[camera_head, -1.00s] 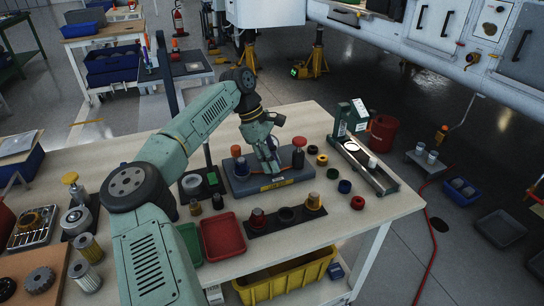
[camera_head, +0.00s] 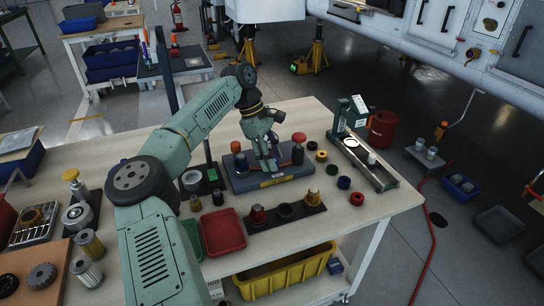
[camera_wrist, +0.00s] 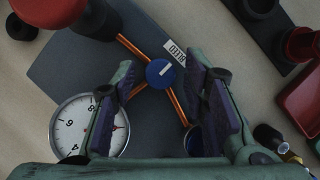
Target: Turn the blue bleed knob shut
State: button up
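The blue bleed knob (camera_wrist: 161,73) shows in the wrist view, round with a white line slanting toward the upper right. A white BLEED label (camera_wrist: 174,53) lies beside it, and copper-coloured pipes run past it on a dark grey plate (camera_wrist: 80,60). My gripper (camera_wrist: 166,84) is open, with one finger to the left and one to the right of the knob, and a gap shows on both sides. In the head view, my gripper (camera_head: 267,165) points down over the plate (camera_head: 243,184) and hides the knob.
A pressure gauge (camera_wrist: 84,128) sits near my left finger in the wrist view. A tall red-topped knob (camera_head: 299,138) stands right of my gripper. A red tray (camera_head: 223,234), several coloured rings and a green-ended stand (camera_head: 353,115) surround the plate.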

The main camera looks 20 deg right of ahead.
jog(key=v, duration=1.2)
jog(key=shift+d, duration=0.1)
